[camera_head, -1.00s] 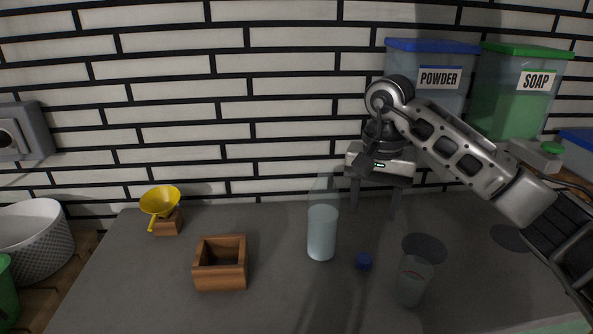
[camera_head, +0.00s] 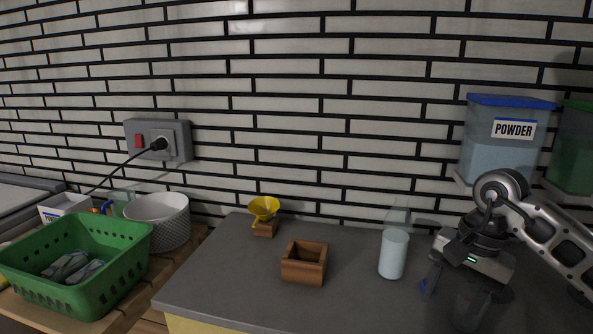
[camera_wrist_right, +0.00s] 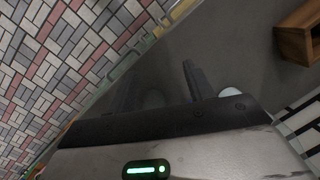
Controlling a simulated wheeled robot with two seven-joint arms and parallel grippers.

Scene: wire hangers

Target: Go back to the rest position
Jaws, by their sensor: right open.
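My right gripper (camera_head: 456,290) is open and empty, hanging over the right part of the grey counter (camera_head: 225,285), to the right of the bottle. Its two fingers also show in the right wrist view (camera_wrist_right: 160,85), apart with nothing between them. A clear bottle (camera_head: 393,256) with pale blue liquid stands upright on the counter. My left gripper is not in view.
A wooden box (camera_head: 304,263) and a yellow funnel (camera_head: 263,208) on a wooden block stand on the counter. A green basket (camera_head: 90,285) and white round basket (camera_head: 172,222) are at left. A POWDER container (camera_head: 500,150) is at upper right.

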